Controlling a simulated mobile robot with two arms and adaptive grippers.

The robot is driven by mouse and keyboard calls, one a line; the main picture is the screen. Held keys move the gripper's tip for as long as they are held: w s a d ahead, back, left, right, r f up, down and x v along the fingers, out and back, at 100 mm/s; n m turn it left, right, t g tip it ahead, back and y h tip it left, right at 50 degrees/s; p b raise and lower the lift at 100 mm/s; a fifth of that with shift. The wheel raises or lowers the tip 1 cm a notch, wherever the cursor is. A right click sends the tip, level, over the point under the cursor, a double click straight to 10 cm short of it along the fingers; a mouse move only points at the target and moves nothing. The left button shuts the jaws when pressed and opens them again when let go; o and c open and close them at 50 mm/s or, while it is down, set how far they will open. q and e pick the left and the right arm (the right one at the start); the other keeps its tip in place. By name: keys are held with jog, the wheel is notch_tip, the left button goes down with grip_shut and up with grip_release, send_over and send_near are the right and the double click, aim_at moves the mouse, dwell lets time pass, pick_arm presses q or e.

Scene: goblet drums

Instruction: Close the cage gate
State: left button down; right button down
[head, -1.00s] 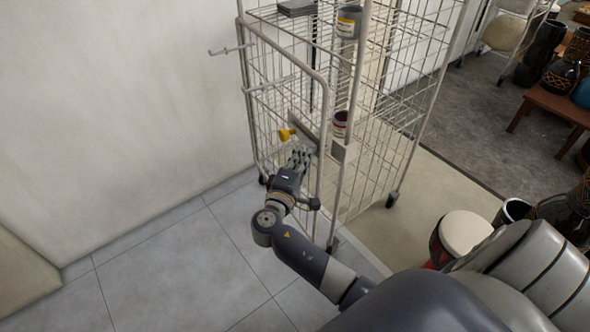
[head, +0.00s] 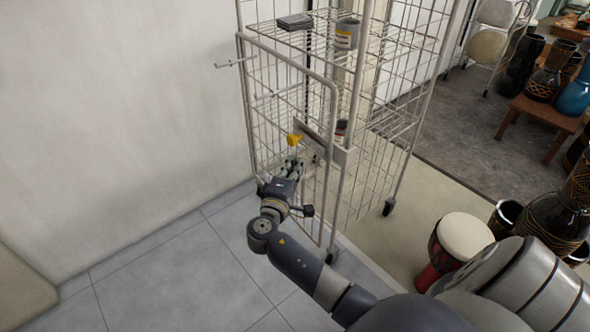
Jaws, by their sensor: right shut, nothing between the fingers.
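The cage gate (head: 332,115) is a pale wire panel with a tubular frame on the near left side of a tall wheeled wire cage (head: 356,95). Its right edge stands just left of the cage's front post, with a narrow gap between them in this view. My left gripper is not in view.
Inside the cage are a grey tin (head: 347,34), a second tin (head: 341,131) and a dark stack (head: 294,22). A red drum with a white head (head: 465,236) stands at right. A wall is on the left; the tiled floor (head: 165,270) there is clear.

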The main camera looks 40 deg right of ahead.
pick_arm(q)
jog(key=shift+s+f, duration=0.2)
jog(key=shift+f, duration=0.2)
pick_arm(e)
jog(key=s+d+v, duration=0.1)
jog(key=v, duration=0.9)
